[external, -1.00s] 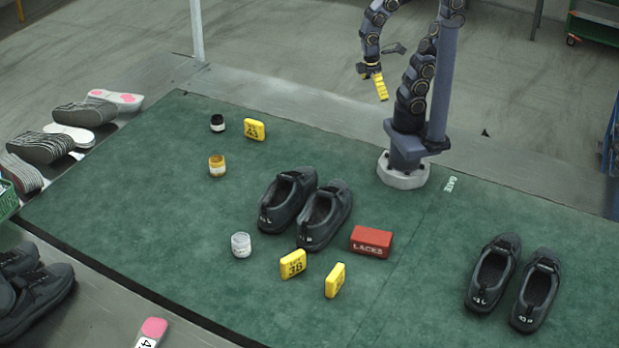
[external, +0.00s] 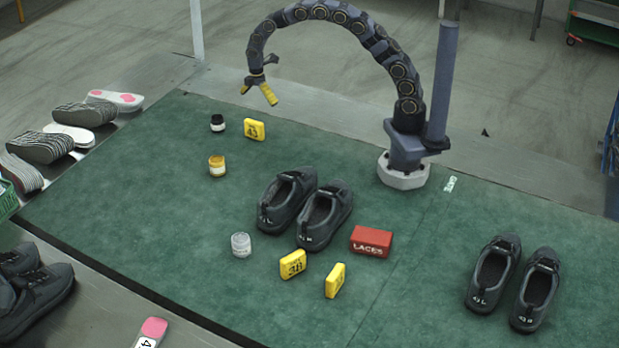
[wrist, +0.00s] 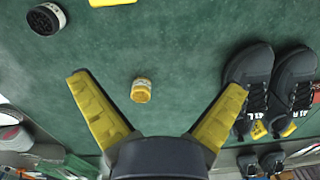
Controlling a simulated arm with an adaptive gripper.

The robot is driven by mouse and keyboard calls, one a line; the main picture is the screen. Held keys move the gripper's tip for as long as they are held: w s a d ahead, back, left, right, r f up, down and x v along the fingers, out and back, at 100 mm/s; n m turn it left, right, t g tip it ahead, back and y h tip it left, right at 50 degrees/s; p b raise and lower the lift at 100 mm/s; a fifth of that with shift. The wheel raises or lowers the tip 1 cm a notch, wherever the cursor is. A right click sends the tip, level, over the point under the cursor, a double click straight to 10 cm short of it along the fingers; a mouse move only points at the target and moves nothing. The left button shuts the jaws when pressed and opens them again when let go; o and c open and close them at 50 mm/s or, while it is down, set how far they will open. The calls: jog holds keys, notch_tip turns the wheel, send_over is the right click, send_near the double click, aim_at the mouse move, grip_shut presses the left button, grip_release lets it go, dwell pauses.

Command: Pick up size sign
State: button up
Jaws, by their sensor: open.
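Three yellow size signs stand on the green mat (external: 150,220). One sign, which seems to read 43 (external: 254,129), is at the back left. The 38 sign (external: 293,264) and a third sign (external: 335,280), its number unreadable, stand at the front. My gripper (external: 257,92) is open and empty in the air, appearing above the back-left sign in the external view. In the wrist view, my spread fingers (wrist: 158,84) frame the mat and an amber jar (wrist: 141,90). A yellow edge (wrist: 112,2), apparently the back-left sign, is cut off at the top.
A black jar (external: 218,123) stands left of the back-left sign, with the amber jar (external: 217,166) nearer the front. A dark shoe pair (external: 305,208), clear jar (external: 241,245) and red laces box (external: 371,241) occupy the middle. Another pair (external: 514,284) is at right.

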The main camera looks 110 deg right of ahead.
jog(key=n, duration=0.2)
send_over(254, 122)
notch_tip(254, 122, down, 8)
jog(key=shift+w+d+r, duration=0.1)
jog(key=shift+w, duration=0.05)
jog(key=shift+d+f, duration=0.15)
jog(key=shift+f, duration=0.2)
notch_tip(254, 122, down, 8)
jog(key=shift+r, duration=0.25)
jog(key=c, duration=0.9)
